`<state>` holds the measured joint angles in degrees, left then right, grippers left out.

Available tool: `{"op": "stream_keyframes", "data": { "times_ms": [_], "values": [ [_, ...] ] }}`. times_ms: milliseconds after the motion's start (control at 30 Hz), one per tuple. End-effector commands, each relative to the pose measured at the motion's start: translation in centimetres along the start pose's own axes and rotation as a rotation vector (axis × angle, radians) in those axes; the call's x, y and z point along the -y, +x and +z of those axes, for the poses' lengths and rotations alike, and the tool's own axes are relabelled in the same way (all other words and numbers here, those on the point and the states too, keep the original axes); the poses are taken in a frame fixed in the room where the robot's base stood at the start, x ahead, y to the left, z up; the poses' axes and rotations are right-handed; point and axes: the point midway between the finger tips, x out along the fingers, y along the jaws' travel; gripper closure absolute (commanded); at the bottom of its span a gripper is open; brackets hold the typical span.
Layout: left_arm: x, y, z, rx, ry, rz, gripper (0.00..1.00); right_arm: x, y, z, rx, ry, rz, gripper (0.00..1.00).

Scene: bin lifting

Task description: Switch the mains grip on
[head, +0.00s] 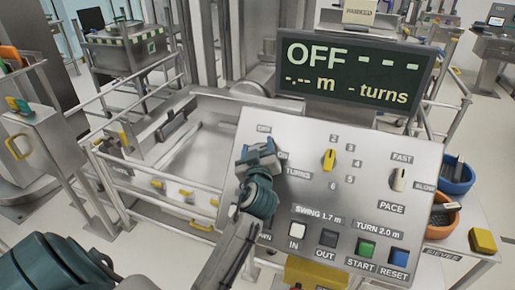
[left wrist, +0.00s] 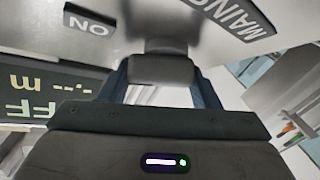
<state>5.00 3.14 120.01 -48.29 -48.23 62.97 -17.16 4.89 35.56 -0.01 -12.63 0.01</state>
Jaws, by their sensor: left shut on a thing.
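The mains grip (left wrist: 160,70) is a dark grey block on a metal shaft that stands out from the control panel. It lies between the two fingers of my left gripper (left wrist: 160,84), which is shut on it. The ON label (left wrist: 88,25) and the MAINS label (left wrist: 236,17) show on the panel in the left wrist view. The display (head: 355,73) reads OFF. My right gripper is not in view.
The sloping control panel (head: 320,200) carries a yellow turns knob (head: 329,160), a pace switch (head: 398,179) and several buttons along its lower part. Metal railings (head: 120,190) stand at the left. Orange and blue bowls (head: 457,180) stand at the right.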

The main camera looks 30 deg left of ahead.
Motion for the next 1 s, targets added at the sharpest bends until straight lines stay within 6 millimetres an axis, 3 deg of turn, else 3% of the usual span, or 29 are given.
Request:
{"op": "stream_keyframes", "data": {
  "times_ms": [333,1000],
  "values": [
    [0.1,0.0,0.0,-0.003,0.144,0.14,0.66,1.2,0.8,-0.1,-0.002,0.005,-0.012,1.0],
    [-0.1,-0.1,0.0,-0.004,0.38,0.374,0.66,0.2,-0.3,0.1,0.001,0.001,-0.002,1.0]
  ]
}}
